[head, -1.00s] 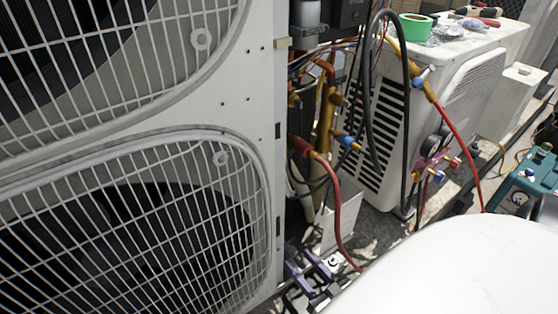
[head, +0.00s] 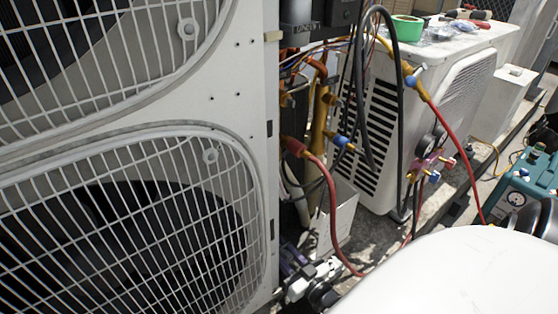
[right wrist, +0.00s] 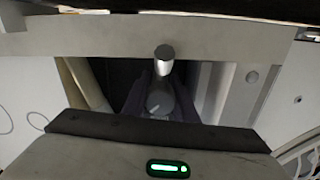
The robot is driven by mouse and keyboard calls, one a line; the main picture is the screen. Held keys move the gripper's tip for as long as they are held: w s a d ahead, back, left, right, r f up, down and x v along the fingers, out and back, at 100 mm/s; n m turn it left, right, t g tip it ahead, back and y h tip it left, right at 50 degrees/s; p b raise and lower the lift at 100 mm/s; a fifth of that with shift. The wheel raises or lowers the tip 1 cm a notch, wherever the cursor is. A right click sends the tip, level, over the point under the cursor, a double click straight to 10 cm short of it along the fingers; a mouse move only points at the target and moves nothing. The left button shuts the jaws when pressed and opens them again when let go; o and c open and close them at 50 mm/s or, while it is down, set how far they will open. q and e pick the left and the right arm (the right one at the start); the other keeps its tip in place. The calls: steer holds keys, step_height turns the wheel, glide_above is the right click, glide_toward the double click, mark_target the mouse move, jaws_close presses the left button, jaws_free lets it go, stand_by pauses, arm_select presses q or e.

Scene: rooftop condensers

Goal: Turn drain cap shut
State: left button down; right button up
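My right gripper (head: 294,264), with purple fingers, is low in the head view, at the foot of the gap beside the big condenser. In the right wrist view the dark fingers of this gripper (right wrist: 160,108) stand on either side of a grey round piece, which looks like the drain cap (right wrist: 158,101). A short silver cylinder (right wrist: 164,60) shows just above it in the picture. Whether the fingers touch the piece cannot be told. I cannot make out the cap in the head view. My left gripper is not in view.
The large condenser (head: 230,95) with fan grilles fills the left. A red hose (head: 333,215) and a black hose (head: 392,40) hang close by the gap. A smaller white unit (head: 440,75) stands behind. A teal machine (head: 525,180) is at the right.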

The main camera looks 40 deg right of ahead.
steer(key=c, duration=0.5)
steer(key=shift+o, duration=0.2)
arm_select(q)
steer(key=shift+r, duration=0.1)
arm_select(e)
steer(key=shift+n, duration=0.7)
steer(key=n+p, duration=0.1)
steer(key=n, duration=0.2)
steer(key=n+p, duration=0.1)
steer(key=n, duration=0.3)
steer(key=shift+n, duration=0.4)
steer(key=n, duration=0.4)
steer(key=shift+a+f+n, duration=0.1)
steer(key=shift+n, duration=0.2)
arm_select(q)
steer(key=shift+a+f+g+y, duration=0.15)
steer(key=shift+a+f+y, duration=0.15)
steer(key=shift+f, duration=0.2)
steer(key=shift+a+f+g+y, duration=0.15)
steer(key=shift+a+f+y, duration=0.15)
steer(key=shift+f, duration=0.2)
arm_select(e)
steer(key=shift+n, duration=2.1)
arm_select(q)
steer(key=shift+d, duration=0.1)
